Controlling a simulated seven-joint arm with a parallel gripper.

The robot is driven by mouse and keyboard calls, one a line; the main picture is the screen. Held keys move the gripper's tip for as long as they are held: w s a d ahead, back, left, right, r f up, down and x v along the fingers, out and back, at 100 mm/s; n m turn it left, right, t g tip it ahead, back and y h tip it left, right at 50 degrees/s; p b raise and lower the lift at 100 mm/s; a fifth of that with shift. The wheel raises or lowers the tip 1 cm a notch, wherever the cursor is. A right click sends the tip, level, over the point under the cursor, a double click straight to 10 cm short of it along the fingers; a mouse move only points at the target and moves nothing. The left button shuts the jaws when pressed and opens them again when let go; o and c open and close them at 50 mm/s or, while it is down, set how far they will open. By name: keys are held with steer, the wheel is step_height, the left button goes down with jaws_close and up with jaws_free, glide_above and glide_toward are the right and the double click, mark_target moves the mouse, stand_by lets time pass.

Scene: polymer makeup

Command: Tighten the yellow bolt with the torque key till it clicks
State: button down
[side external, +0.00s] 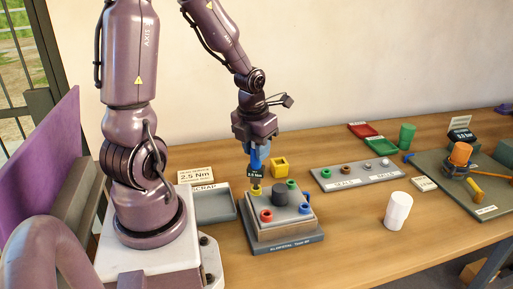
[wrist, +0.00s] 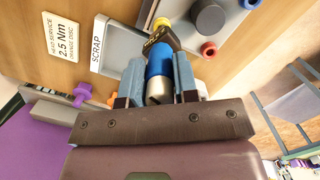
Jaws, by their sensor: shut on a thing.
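My gripper (side external: 257,150) is shut on the blue torque key (side external: 257,173), which hangs upright with a dark 2.5 Nm tag. In the wrist view the key's blue handle (wrist: 158,62) sits between the two blue-grey fingers of my gripper (wrist: 160,82). The yellow bolt (side external: 255,190) is at the back left corner of the grey test head (side external: 281,222); it also shows in the wrist view (wrist: 162,22). The key's lower end is right over the bolt and seems to meet it. Whether it is fully seated, I cannot tell.
Red (side external: 266,215), blue (side external: 305,208) and green (side external: 291,184) bolts surround a black knob (side external: 279,195). A grey scrap tray (side external: 215,219) lies left. A seals-and-balls tray (side external: 350,183) and white cup (side external: 398,210) stand right.

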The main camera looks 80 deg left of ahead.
steer(key=c, duration=0.8)
jaws_free()
steer(key=shift+n, duration=0.4)
